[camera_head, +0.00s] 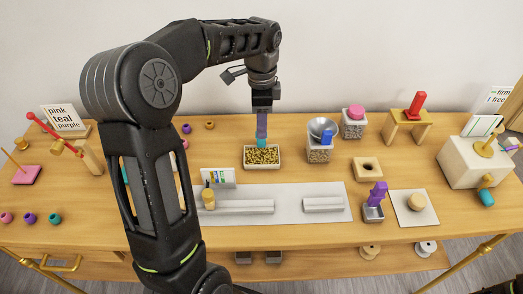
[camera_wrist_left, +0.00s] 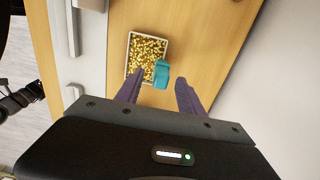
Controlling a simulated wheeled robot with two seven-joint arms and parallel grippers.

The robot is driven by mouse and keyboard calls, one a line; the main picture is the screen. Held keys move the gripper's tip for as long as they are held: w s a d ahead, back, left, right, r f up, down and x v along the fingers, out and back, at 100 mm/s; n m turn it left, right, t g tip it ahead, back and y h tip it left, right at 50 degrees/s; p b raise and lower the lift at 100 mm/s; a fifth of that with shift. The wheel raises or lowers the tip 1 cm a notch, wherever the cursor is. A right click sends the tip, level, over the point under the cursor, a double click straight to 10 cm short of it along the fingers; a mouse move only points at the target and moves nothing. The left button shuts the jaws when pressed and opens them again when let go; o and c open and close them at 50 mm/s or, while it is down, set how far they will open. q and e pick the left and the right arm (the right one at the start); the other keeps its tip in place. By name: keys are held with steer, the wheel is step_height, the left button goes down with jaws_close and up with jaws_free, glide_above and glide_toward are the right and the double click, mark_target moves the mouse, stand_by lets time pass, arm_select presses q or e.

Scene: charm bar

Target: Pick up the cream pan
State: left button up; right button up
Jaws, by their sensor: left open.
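The cream pan (camera_head: 248,163) looks like the small rectangular cream-walled tray filled with gold beads, flat on the table near the middle. It also shows in the left wrist view (camera_wrist_left: 128,55). A teal piece (camera_wrist_left: 161,74) stands at its edge on the gripper's side; I cannot tell if it is fixed to the pan. My left gripper (camera_head: 262,134) points down over the pan's back edge, its purple fingers apart. In the left wrist view the left gripper (camera_wrist_left: 157,88) is open, with the teal piece just beyond and between the fingertips. My right gripper is out of view.
A grey mat (camera_head: 290,191) with pale bars lies in front of the pan. A small sign (camera_head: 218,178) and yellow bottle (camera_head: 209,198) stand front left.

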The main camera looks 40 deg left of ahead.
mark_target(262, 146)
arm_select(q)
step_height(262, 146, down, 4)
steer(key=shift+a+f+p, duration=0.1)
steer(key=shift+f+p, duration=0.1)
steer(key=shift+p, duration=0.15)
stand_by(0.4)
jaws_close()
stand_by(0.3)
